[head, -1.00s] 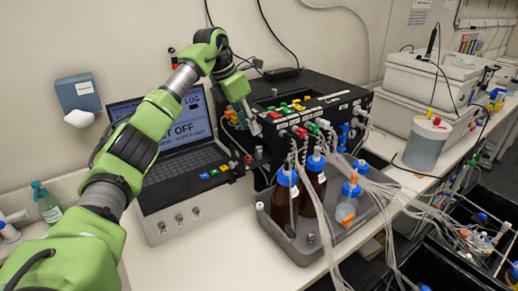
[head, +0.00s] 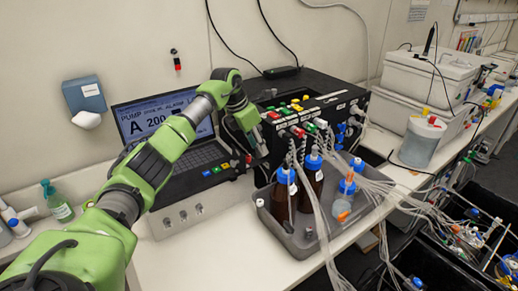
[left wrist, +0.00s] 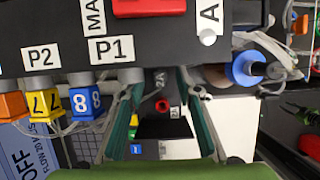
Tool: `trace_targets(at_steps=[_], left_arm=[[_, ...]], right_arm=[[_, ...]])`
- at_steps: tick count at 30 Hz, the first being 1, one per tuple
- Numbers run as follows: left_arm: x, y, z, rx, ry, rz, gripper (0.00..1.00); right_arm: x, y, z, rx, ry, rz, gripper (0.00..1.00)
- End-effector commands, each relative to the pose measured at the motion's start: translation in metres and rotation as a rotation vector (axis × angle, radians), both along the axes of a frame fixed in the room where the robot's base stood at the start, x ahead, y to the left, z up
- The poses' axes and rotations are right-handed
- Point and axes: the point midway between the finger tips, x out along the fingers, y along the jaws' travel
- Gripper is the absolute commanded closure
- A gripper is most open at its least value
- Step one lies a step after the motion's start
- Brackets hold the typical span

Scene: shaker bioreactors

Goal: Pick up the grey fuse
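My left gripper (head: 258,143) is at the front left of the black control box (head: 318,84). In the left wrist view its two fingers (left wrist: 160,88) are spread apart, with nothing held between them. A black part marked "2A" with a red spot (left wrist: 160,106) shows in the gap between the fingers, beyond them. A small grey round piece (left wrist: 131,75) sits on the box edge under the P1 label, close to the left finger in that view. I cannot tell for sure which piece is the grey fuse. My right gripper is in no view.
Blue and yellow numbered connectors (left wrist: 84,102) hang beside the left finger. Brown bottles with blue caps (head: 284,195) stand in a grey tray (head: 302,243) with many tubes. A laptop (head: 160,130) stands behind my left arm.

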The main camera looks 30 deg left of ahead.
Motion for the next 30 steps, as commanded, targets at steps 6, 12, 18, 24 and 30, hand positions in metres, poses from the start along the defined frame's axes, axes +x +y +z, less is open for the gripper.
trace_targets(at_steps=[6, 12, 18, 24, 30], left_arm=[[0.0, 0.0, 0.0, 0.0, 0.0, 0.0, 0.97], [0.0, 0.0, 0.001, 0.0, 0.0, 0.0, 0.97], [0.0, 0.0, 0.004, 0.0, -0.001, 0.0, 0.97], [0.001, 0.0, 0.023, 0.002, -0.004, 0.0, 0.97], [-0.004, 0.003, 0.022, -0.027, -0.07, 0.001, 0.97]], right_arm=[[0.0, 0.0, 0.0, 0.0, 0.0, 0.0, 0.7], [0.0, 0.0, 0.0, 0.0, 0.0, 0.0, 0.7], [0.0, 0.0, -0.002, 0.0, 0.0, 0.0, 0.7], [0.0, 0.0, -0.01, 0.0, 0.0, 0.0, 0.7], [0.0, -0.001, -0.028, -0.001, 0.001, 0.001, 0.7]])
